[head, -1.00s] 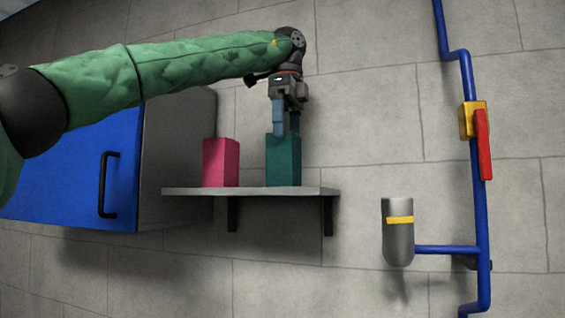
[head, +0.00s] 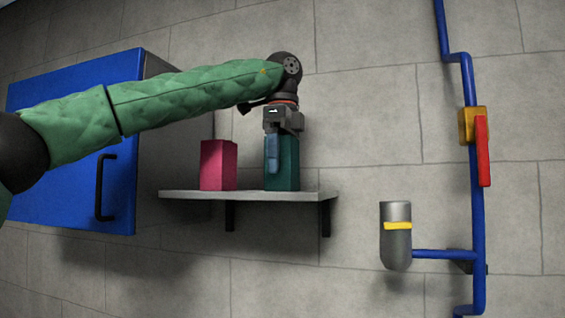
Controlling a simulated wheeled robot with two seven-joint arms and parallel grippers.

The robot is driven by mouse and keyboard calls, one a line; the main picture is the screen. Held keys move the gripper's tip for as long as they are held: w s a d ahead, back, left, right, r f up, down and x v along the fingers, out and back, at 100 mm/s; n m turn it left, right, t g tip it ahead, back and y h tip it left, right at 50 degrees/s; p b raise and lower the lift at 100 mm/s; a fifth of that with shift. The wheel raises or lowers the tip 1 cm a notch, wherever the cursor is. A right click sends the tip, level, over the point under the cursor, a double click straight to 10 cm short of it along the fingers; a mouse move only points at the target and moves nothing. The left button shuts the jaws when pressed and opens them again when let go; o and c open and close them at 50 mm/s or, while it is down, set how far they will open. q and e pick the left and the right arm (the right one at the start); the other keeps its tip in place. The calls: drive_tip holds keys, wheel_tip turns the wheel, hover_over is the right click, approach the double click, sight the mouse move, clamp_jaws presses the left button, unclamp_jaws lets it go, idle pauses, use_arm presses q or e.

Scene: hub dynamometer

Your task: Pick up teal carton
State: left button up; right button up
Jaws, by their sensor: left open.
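The teal carton (head: 289,172) stands upright on the right part of a grey wall shelf (head: 200,195). My left gripper (head: 279,168) points down over the carton from above. It is open, with one blue finger in front of the carton's near side. The other finger is hidden behind the carton or the gripper body. The gripper body covers the carton's top. I cannot tell whether the fingers touch the carton. My right gripper is out of view.
A pink carton (head: 218,166) stands to the left on the same shelf. A blue cabinet (head: 75,145) with a black handle (head: 104,187) is further left. At right are a blue pipe (head: 477,220), a red lever (head: 483,150) and a grey cylinder (head: 397,245) with a yellow band.

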use_arm(q)
drive_tip(key=shift+d, duration=0.1)
drive_tip(key=c, duration=1.1)
drive_tip(key=shift+c, duration=0.2)
